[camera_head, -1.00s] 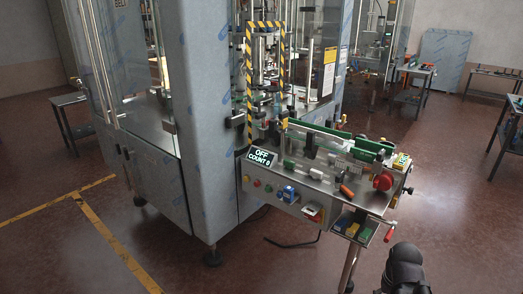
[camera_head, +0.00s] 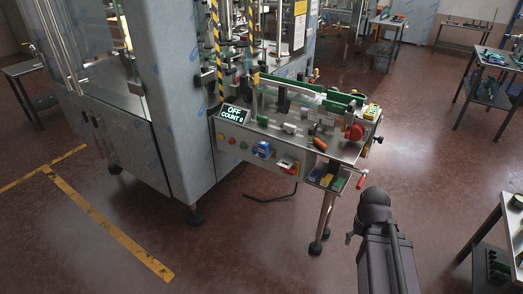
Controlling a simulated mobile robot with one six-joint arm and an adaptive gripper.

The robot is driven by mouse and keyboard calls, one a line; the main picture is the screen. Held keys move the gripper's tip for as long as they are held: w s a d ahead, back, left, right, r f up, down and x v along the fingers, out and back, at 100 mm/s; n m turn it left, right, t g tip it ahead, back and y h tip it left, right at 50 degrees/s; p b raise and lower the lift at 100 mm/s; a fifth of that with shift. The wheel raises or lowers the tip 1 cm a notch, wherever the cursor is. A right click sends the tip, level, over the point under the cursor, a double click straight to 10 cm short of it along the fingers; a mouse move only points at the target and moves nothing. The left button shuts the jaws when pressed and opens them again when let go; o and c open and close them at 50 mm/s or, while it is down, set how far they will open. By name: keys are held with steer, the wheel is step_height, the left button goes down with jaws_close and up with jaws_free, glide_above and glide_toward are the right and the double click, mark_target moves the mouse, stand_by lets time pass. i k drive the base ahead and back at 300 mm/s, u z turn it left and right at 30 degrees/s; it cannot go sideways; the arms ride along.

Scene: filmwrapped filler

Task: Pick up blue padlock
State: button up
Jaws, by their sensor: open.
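A small open tray (camera_head: 313,183) hangs under the right end of the machine's control box. It holds small blue and yellow items; a blue item (camera_head: 326,180) there may be the padlock, but it is too small to tell. Another blue item (camera_head: 262,149) sits on the front of the control panel; its kind is also unclear. My dark arm shows at the lower right, to the right of the tray and nearer to me. My gripper's fingers do not show in this view.
The filler machine (camera_head: 180,110) stands at left and centre. Its conveyor table (camera_head: 270,127) bears a red knob (camera_head: 355,132) and an orange-handled item (camera_head: 320,144). A red-handled crank (camera_head: 362,182) sticks out beside the tray. A table leg (camera_head: 325,220) stands below. Workbenches line the right; the floor between is clear.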

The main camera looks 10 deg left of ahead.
mark_target(263, 146)
steer(key=z, duration=0.4)
steer(key=i, duration=0.9)
steer(key=u, duration=1)
